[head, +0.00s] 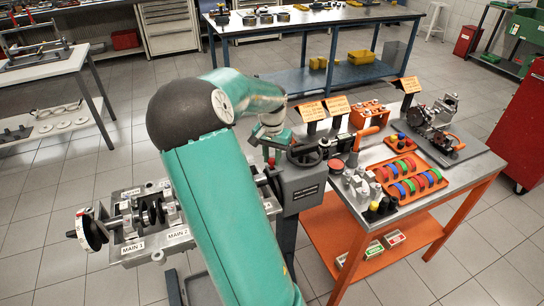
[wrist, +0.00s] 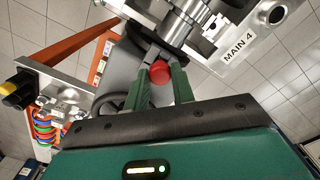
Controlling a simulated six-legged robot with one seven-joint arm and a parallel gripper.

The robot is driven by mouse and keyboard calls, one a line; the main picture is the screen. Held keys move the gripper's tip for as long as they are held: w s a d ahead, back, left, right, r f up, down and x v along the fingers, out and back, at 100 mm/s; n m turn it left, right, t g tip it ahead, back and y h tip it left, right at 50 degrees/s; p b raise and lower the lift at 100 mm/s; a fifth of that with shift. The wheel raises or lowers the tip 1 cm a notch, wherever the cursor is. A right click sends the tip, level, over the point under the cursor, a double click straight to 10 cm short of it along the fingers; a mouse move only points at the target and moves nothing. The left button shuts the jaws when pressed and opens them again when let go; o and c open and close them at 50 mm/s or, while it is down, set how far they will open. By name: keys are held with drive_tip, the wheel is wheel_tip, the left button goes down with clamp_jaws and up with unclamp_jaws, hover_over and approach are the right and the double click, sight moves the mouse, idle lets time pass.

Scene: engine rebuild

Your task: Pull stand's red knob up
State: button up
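The stand's red knob (wrist: 160,72) is a small round cap near the middle of the wrist view. My gripper (wrist: 161,70) reaches up to it, one green finger on each side. A narrow gap seems to show by the left finger, so the fingers look open around the knob; contact on the right is unclear. In the head view my gripper (head: 271,160) is beside the grey stand (head: 302,188) and its dark handwheel (head: 303,155).
The engine block (head: 150,247) with its crankshaft is fixed at the stand's left; a MAIN 4 plate (wrist: 238,47) is close to the gripper in the wrist view. An orange-legged bench (head: 480,172) with colored rings and tools stands at the right.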

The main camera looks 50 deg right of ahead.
sight(272, 160)
clamp_jaws()
drive_tip(key=shift+r, duration=1.4)
drive_tip(key=o, duration=0.6)
unclamp_jaws()
drive_tip(key=shift+c, duration=0.2)
drive_tip(key=shift+o, duration=0.4)
wheel_tip(272, 160, up, 14)
drive_tip(key=shift+f, duration=0.15)
